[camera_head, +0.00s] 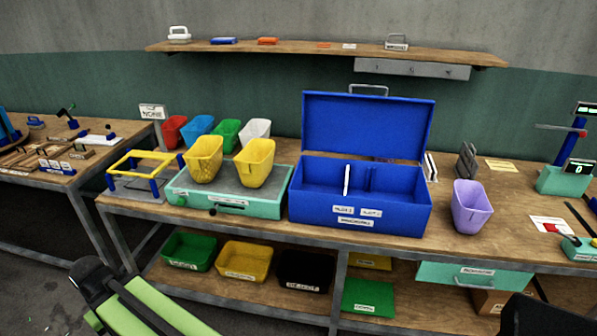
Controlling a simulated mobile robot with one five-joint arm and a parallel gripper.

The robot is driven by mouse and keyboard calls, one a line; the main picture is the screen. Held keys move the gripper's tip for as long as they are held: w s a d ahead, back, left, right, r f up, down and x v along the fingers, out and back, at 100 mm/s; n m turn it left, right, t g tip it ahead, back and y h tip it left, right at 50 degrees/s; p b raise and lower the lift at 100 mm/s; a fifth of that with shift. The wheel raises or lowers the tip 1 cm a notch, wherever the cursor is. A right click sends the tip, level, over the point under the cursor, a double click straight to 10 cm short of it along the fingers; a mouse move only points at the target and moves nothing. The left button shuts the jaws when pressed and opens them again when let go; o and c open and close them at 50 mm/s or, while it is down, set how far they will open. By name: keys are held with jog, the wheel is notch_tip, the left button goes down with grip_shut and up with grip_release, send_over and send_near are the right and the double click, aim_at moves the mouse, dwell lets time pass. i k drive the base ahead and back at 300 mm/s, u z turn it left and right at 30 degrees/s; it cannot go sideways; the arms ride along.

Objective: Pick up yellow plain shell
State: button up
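Two yellow shells, open-topped tapered cups, stand side by side on the teal-sided platform with a grey top, left of the blue box. The left yellow shell (203,160) seems to have a patterned wall. The right yellow shell (255,163) looks plainer, though the walls are too small to be sure. Both stand upright and apart from any arm part. A green and black part of my arm shows at the bottom left, well in front of the bench. My gripper's fingers do not show.
The open blue box (360,195) stands right of the platform (235,202). Red (174,131), blue (198,132), green (226,134) and white (256,132) shells stand behind. A purple shell (470,206) stands right. A yellow-topped frame (142,165) stands left. Bins fill the lower shelf.

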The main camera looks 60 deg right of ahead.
aim_at(256, 164)
jog(key=z, duration=1.8)
